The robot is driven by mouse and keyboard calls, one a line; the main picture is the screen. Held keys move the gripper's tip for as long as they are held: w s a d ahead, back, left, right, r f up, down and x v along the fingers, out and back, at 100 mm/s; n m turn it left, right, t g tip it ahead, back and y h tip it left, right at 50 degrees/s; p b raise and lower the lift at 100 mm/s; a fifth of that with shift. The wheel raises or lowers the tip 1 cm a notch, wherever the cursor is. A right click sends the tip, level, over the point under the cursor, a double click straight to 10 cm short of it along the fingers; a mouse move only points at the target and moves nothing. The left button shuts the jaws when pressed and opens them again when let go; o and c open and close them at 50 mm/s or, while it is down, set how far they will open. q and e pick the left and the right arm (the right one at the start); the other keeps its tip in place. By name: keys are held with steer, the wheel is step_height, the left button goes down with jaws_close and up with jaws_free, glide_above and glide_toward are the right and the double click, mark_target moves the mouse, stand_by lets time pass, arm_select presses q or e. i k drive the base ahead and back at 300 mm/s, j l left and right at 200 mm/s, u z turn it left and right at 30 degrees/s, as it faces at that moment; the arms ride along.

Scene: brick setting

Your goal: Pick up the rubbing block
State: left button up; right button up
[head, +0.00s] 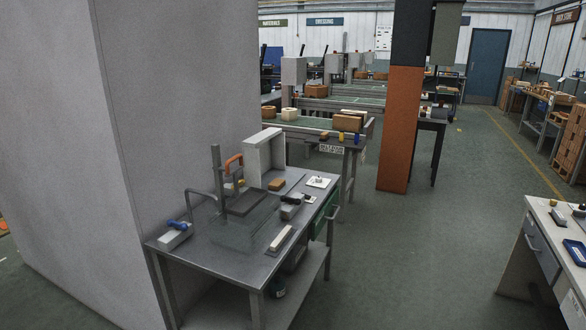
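I cannot tell for certain which item is the rubbing block. Several small blocks stand on the grey metal workbench (205,259) in the middle. A pale bar (282,238) lies near its front right edge. A tan block (277,184) lies toward the back. A grey block with a black top part (290,211) stands right of the clear tank. A grey block with a blue part (173,237) stands at the left end. Neither of my grippers is in view.
A clear tank (240,236) and an upright post (216,170) stand on the workbench. A large grey wall (180,90) borders it on the left. An orange and black column (399,130) stands behind. Another bench (541,215) is at the right. Open floor (420,260) lies between.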

mark_target(324, 137)
steer(key=i+l+z, duration=0.55)
steer(key=i+z, duration=0.2)
steer(key=i+l+z, duration=0.15)
steer(key=i+z, duration=0.2)
steer(key=i, duration=1.65)
steer(key=i+u, duration=0.1)
steer(key=i, duration=0.6)
steer(key=i+l, duration=0.15)
steer(key=i, duration=0.5)
steer(key=i+l+u, duration=0.15)
steer(key=i, duration=0.55)
steer(key=i+u, duration=0.45)
steer(key=i+l+u, duration=0.1)
steer(key=i+u, duration=0.15)
steer(key=u, duration=0.2)
steer(key=i+l+u, duration=0.25)
steer(key=u, duration=0.2)
steer(key=i+l+u, duration=0.45)
steer(key=k+j, duration=0.1)
